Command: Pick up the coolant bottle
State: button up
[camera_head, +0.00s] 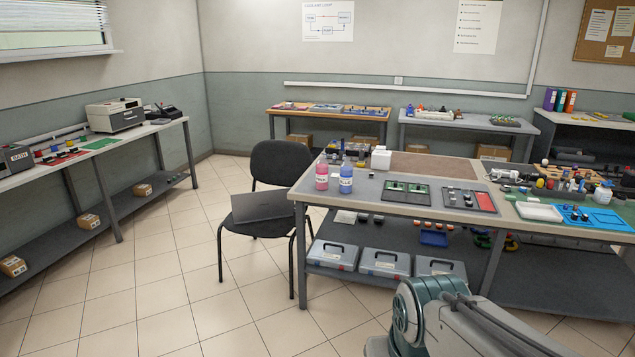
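Two bottles stand upright side by side near the left corner of the middle workbench (415,222). One bottle holds pink liquid (322,176); the other holds blue liquid (346,179). Both have narrow tops. Their labels are too small to read, so I cannot tell which one is the coolant bottle. Part of my arm shows at the bottom right, in front of the bench and well short of the bottles. My gripper is outside the picture.
Toolboxes (332,255) sit on the bench's lower shelf. Dark panels (406,192) lie right of the bottles. The tiled floor (150,290) at front left is clear.

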aim_at(323, 165)
jog(key=z, duration=0.75)
jog(key=i, duration=1.9)
jog(key=u, duration=0.8)
jog(key=i, duration=0.9)
jog(key=u, duration=1.3)
jog(key=i, duration=0.35)
jog(key=u, duration=0.2)
